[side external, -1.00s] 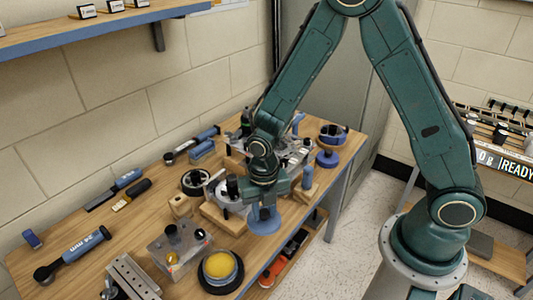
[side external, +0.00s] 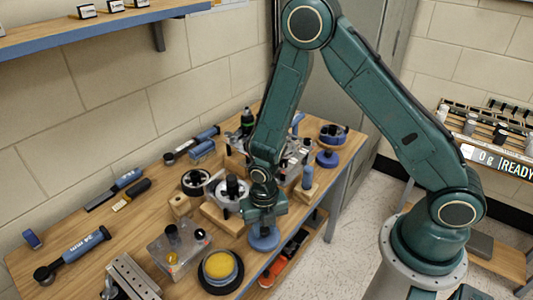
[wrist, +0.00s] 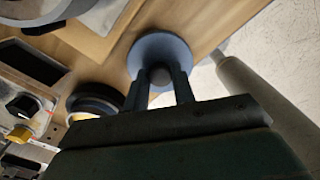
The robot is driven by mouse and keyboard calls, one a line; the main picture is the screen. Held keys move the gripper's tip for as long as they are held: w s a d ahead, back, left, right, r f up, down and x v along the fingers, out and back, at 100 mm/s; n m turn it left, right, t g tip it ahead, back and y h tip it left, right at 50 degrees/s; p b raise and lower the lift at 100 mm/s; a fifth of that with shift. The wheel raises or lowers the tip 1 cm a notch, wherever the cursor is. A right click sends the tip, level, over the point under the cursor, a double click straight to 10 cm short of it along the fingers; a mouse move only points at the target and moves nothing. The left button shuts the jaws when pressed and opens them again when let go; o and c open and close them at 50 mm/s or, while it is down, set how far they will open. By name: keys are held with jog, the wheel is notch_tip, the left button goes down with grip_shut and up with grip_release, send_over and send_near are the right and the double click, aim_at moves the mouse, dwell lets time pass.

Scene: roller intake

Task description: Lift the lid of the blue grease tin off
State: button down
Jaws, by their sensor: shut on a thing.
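The blue lid (side external: 264,239) is a round blue disc with a small knob. My gripper (side external: 262,217) is shut on the knob, above the lid near the bench's front edge. The wrist view shows the lid (wrist: 172,50) with its knob between the two fingers (wrist: 160,82). I cannot tell whether the lid touches the bench. The grease tin (side external: 220,267) stands open to the left of the lid, apart from it, with yellow grease showing inside a blue-grey rim. Its dark round side (wrist: 95,101) shows at the left in the wrist view.
A clear block with dark knobs (side external: 178,248) stands left of the tin. A silver round housing (side external: 230,193) on a wooden block sits behind the lid. A blue cylinder on a wooden base (side external: 306,181) stands at the right. The bench edge is close in front.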

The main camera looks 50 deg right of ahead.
jog(key=shift+f, duration=0.15)
jog(key=c, duration=1.1)
grip_release()
notch_tip(320, 180, up, 14)
jog(key=shift+f, duration=0.1)
dwell(0.7)
